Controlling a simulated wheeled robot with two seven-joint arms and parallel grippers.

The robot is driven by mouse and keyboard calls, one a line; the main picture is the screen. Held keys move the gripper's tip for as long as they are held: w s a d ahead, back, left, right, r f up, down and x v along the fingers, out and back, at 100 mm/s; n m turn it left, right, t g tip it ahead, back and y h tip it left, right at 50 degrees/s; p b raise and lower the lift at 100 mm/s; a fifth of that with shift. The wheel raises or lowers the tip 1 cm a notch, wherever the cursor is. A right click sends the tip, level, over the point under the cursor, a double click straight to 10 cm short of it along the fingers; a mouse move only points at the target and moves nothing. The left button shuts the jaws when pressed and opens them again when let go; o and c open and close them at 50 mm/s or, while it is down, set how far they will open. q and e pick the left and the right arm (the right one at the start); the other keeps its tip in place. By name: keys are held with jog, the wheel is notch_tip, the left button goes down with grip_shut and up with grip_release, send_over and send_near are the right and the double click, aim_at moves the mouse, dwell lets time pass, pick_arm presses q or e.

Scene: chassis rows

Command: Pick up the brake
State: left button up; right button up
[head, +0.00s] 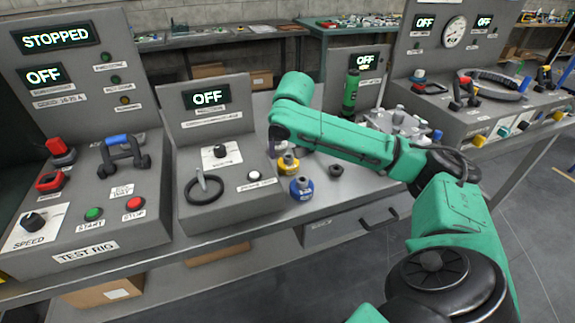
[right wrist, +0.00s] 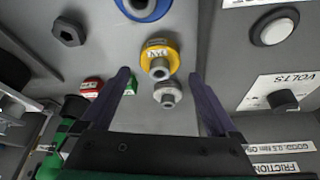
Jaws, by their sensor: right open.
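No part in view carries a label that I can clearly read as brake. In the right wrist view, my right gripper (right wrist: 160,82) is open, its two fingers pointing at the bench. A small grey round part (right wrist: 168,95) shows between the fingers, apart from both. A yellow round part (right wrist: 160,60) with a white label and grey hub shows just past the fingertips. In the head view the yellow part (head: 288,163) stands behind a blue round part (head: 301,187), which also shows in the wrist view (right wrist: 146,6). My right forearm mostly hides the gripper in the head view. My left gripper is out of view.
A dark nut-like part (head: 336,170) lies right of the blue part. Red (right wrist: 91,86) and green (right wrist: 115,88) parts sit beside the left finger. A grey console (head: 230,205) with a black ring stands left; the test rig (head: 150,228) is farther left.

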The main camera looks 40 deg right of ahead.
aim_at(288, 159)
jog(key=x, duration=0.5)
jog(key=shift+w+d+f, duration=0.15)
jog(key=shift+w+f, duration=0.1)
jog(key=shift+w+d+f, duration=0.15)
jog(key=shift+w+f, duration=0.05)
jog(key=shift+f, duration=0.15)
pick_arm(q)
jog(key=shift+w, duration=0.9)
pick_arm(e)
jog(key=shift+r, duration=0.1)
grip_shut()
jog(key=shift+r, duration=0.1)
